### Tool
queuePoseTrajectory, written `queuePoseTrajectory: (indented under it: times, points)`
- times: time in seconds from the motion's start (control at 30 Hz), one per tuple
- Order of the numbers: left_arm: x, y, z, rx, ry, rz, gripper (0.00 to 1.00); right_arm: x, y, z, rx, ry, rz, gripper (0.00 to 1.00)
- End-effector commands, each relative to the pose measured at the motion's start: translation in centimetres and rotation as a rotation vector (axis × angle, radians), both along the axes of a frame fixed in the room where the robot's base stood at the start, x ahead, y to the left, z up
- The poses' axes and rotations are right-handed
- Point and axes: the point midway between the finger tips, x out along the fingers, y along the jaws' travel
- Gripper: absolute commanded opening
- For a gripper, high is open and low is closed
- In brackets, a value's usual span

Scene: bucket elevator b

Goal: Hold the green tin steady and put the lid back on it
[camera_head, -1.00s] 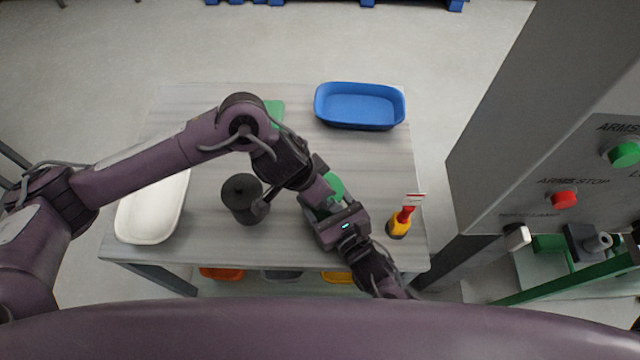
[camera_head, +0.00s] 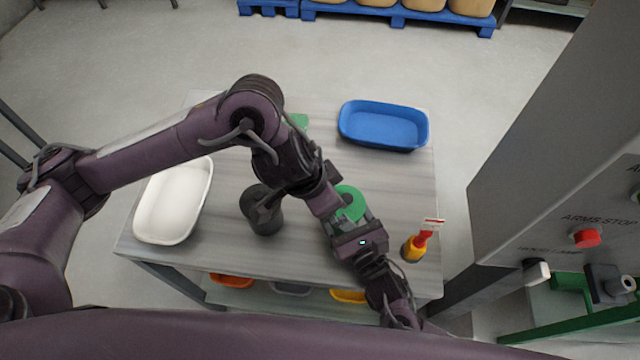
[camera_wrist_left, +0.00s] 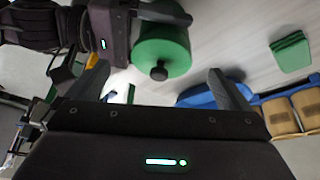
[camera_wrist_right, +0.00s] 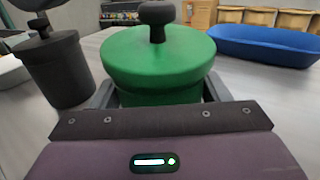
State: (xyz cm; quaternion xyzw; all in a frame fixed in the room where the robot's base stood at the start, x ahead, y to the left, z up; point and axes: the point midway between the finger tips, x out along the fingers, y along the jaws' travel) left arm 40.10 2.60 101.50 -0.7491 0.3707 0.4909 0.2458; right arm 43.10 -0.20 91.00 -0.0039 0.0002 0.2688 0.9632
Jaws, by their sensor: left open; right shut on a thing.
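The green tin (camera_wrist_right: 155,93) stands upright on the table, with my right gripper (camera_head: 352,222) shut around its body. The green lid (camera_wrist_right: 158,48) with its black knob (camera_wrist_right: 157,14) rests on top of the tin and looks level in the right wrist view. In the head view the lid (camera_head: 350,203) is partly covered by my left gripper (camera_head: 334,190). My left gripper is open beside and above the lid. In the left wrist view the knob (camera_wrist_left: 159,73) shows apart from both fingers, with nothing held.
A dark canister (camera_head: 262,212) stands left of the tin, and a white tray (camera_head: 173,202) lies farther left. A blue tray (camera_head: 383,125) is at the back right. A green pad (camera_wrist_left: 290,51) lies at the back. A yellow and red tool (camera_head: 416,245) stands right of my right gripper.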

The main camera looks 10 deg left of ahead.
Motion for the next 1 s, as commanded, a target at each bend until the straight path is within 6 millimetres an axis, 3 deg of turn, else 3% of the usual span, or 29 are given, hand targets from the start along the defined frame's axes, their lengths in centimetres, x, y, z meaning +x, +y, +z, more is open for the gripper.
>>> queuePoseTrajectory:
  times: [0.3,0.8,0.83,1.0]
  points:
    - [-0.6,1.6,4.1,0.004,-0.011,0.009,1.0,-0.3,0.3,0.1,0.005,0.001,0.006,0.28]
    - [-0.9,2.0,5.1,0.004,-0.008,0.015,1.0,-0.4,0.4,0.1,0.008,0.001,0.009,0.28]
    - [-0.9,2.0,5.1,0.004,-0.008,0.015,1.0,-0.4,0.4,0.1,0.008,0.001,0.009,0.72]
    - [-0.8,2.0,5.1,0.004,-0.008,0.015,1.0,-0.4,0.4,0.1,0.008,0.001,0.009,0.94]
